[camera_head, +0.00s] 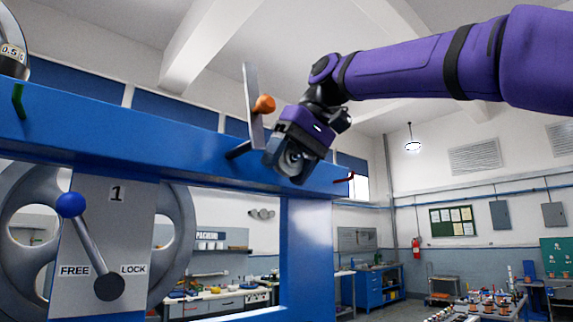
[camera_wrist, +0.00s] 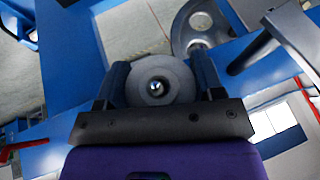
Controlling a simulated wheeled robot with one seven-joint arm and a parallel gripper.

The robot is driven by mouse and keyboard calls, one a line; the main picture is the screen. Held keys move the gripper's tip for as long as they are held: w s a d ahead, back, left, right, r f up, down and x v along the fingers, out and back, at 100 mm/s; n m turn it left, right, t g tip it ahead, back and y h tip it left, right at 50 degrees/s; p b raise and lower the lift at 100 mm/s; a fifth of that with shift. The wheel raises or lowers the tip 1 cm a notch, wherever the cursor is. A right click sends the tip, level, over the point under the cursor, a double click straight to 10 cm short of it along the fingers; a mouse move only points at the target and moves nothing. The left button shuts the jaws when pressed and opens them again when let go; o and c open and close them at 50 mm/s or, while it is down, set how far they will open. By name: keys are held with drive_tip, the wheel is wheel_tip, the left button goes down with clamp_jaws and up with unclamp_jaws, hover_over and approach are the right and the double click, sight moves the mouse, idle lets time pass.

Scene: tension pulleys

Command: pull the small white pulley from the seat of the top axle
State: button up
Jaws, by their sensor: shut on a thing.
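My gripper (camera_head: 285,165) is shut on the small pulley, in front of the blue beam (camera_head: 100,135). The pulley (camera_wrist: 158,70) looks pale grey in the wrist view and sits between the two dark fingers. In the head view the pulley (camera_head: 291,159) is partly covered by a finger. A small bright spot with a dark rim shows in its bore; I cannot tell whether an axle is inside. A dark axle (camera_head: 238,150) sticks out of the beam just left of my gripper, near a grey bar (camera_head: 251,95) with an orange knob (camera_head: 264,104).
A lever with a blue ball (camera_head: 71,205) stands on a panel between FREE and LOCK, its ball up and left. A large grey wheel (camera_head: 178,235) is behind it. A green hook (camera_head: 18,100) and a red hook (camera_head: 345,178) sit on the beam. Right of the beam is open room.

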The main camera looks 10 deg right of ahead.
drive_tip(key=shift+s+d, duration=0.5)
drive_tip(key=shift+s, duration=0.25)
drive_tip(key=shift+s+d, duration=0.5)
drive_tip(key=shift+s, duration=0.25)
idle(0.9)
drive_tip(key=shift+s+d, duration=0.55)
drive_tip(key=shift+s, duration=0.3)
drive_tip(key=s+d, duration=0.2)
drive_tip(key=s, duration=0.1)
drive_tip(key=shift+s+d, duration=0.15)
idle(0.5)
idle(0.4)
